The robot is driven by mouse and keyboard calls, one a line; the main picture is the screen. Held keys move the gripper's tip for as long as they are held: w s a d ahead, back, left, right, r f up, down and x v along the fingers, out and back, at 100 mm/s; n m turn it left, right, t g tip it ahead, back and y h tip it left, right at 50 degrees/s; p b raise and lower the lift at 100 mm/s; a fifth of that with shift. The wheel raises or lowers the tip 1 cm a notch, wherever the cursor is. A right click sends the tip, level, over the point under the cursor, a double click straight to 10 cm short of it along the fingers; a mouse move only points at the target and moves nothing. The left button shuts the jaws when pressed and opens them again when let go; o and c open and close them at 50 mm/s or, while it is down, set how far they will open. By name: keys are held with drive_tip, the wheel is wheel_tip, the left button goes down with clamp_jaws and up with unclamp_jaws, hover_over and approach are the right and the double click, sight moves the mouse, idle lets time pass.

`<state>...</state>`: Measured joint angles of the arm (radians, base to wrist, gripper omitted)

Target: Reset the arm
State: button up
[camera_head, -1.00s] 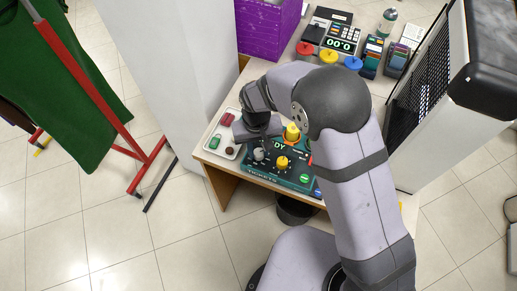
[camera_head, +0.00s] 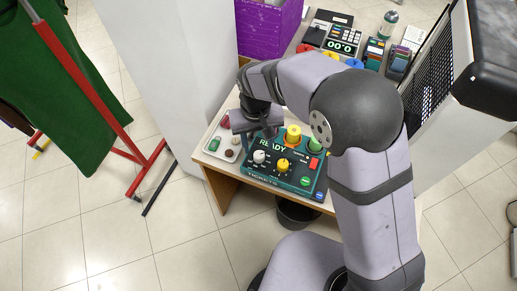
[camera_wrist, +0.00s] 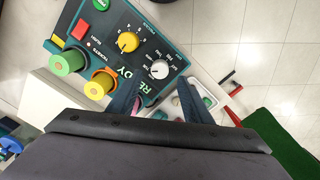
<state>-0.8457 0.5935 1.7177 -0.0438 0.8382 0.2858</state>
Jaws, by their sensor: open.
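My gripper (camera_head: 258,128) is above the left part of the counter in the head view, behind a dark teal ticket machine (camera_head: 262,172) whose display reads READY. In the wrist view my gripper (camera_wrist: 158,98) has its two fingers spread apart with nothing between them. The ticket machine (camera_wrist: 145,62) lies beneath and beside the fingers there, with a yellow knob (camera_wrist: 128,42), a white knob (camera_wrist: 159,69), a red button and green and orange-ringed yellow cylinders. Whether a finger touches the machine cannot be told.
A white tray (camera_head: 213,156) with small items lies at the counter's left edge. A purple box (camera_head: 264,27), a calculator-like device (camera_head: 342,43) and card holders stand at the back. A red garment rack (camera_head: 85,75) stands left; a dark bin (camera_head: 296,212) is below.

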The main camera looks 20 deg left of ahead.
drive_tip(key=shift+r, duration=0.9)
drive_tip(key=shift+w+d, duration=0.1)
drive_tip(key=shift+d, duration=0.15)
drive_tip(key=s+d+r+m, duration=0.1)
drive_tip(key=d+r+m, duration=0.15)
drive_tip(key=d, duration=1.05)
drive_tip(key=s+d+r+m, duration=0.1)
drive_tip(key=d+m, duration=0.2)
drive_tip(key=d, duration=1)
drive_tip(key=s+d+f+m, duration=0.1)
drive_tip(key=s+d, duration=0.5)
drive_tip(key=shift+a+f, duration=0.1)
